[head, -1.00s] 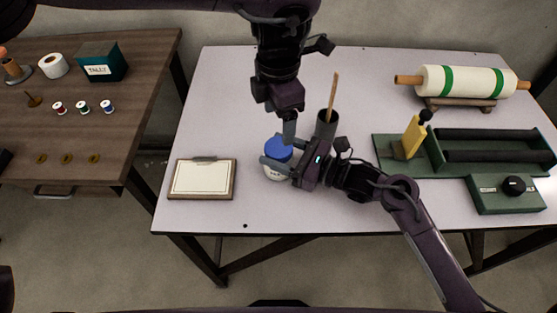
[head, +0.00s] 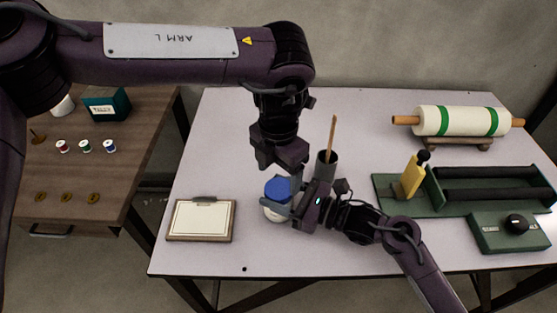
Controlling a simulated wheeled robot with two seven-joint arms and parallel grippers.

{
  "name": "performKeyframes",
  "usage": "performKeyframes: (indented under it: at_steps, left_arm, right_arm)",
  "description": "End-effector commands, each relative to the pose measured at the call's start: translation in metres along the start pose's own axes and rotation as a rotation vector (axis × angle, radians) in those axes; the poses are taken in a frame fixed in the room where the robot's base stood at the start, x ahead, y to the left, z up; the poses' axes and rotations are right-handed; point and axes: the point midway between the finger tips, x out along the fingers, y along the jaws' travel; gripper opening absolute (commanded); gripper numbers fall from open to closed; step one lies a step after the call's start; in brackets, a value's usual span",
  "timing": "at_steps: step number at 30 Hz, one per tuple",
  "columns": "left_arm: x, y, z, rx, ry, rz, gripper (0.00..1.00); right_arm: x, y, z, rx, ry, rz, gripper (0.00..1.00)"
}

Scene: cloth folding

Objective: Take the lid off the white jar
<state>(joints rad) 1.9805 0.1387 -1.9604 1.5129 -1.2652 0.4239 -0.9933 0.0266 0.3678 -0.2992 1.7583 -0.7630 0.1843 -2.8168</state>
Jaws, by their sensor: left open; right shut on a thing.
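The white jar (head: 273,216) stands on the light table, with its blue lid (head: 277,189) on top. My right gripper (head: 281,207) comes in from the right and is shut on the jar's body just below the lid. My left gripper (head: 289,181) reaches down from above and is open, with a finger close beside the lid's right rear edge. Its other finger is not clearly visible, and I cannot tell whether it touches the lid.
A dark cup (head: 326,165) with a wooden stick stands close behind my grippers. A clipboard (head: 201,219) lies left of the jar. A green roller tray (head: 487,187), a yellow bottle (head: 412,177) and a rolling pin (head: 457,121) are at right. The front table strip is clear.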

Motion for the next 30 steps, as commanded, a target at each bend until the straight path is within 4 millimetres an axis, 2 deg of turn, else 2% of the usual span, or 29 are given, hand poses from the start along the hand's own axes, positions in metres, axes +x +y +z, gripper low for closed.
performKeyframes:
  at_steps: [3,7,19,30]
  left_arm:
    - [0.019,0.0,-0.001,0.002,0.002,-0.001,0.74]
    - [0.033,0.0,0.0,0.002,0.002,-0.001,0.74]
    - [0.041,0.0,0.0,0.003,0.0,0.0,0.74]
    - [0.04,0.0,0.0,0.003,0.0,0.001,0.28]
  right_arm:
    - [0.0,0.0,0.0,-0.001,0.0,-0.001,0.0]
    - [0.0,0.0,0.0,-0.001,0.0,-0.001,0.0]
    - [0.0,0.0,0.0,-0.001,0.0,-0.001,0.0]
    - [0.0,0.0,0.0,-0.001,0.0,-0.001,0.0]
